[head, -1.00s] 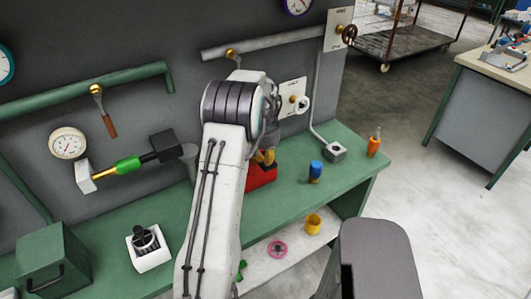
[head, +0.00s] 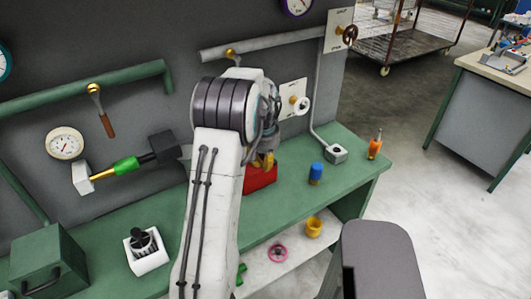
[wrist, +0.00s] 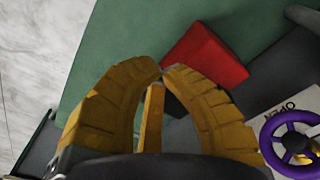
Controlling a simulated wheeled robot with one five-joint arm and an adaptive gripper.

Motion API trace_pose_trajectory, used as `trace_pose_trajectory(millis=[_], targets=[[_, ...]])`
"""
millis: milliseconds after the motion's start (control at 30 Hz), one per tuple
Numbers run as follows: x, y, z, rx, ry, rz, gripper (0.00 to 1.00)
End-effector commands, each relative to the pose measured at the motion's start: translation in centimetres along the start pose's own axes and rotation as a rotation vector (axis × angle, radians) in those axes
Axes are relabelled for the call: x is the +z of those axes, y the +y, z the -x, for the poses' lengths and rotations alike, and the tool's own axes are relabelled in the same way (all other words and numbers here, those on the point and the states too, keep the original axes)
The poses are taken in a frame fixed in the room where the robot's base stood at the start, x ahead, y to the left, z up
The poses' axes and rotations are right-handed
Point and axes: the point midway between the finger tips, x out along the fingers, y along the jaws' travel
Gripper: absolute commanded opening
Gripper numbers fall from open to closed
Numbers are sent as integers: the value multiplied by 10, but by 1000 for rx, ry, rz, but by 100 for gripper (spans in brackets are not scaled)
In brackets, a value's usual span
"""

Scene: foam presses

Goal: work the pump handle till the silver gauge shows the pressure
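A round gauge (head: 65,143) with a cream face and pale rim is on the dark wall at left in the head view; its needle is too small to read. My gripper (head: 265,160) is at the bench's back, by a red block (head: 260,178) partly hidden by my arm. In the wrist view, its yellow fingers (wrist: 160,72) bow inward and their tips meet or nearly meet. A narrow yellow bar shows between them; I cannot tell whether it is part of the gripper or a handle. The red block (wrist: 205,58) lies just beyond the fingertips.
The green bench (head: 330,185) holds a blue-capped item (head: 315,173), an orange bottle (head: 375,147) and a white box (head: 147,257) with a black knob. A purple handwheel (wrist: 296,145) by an OPEN sign is right in the wrist view. Green pipes run along the wall.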

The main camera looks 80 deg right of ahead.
Motion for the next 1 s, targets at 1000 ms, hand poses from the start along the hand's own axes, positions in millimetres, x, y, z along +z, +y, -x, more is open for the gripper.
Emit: trace_pose_trajectory(millis=[1000], targets=[[0,0,117,0,0,0,0]])
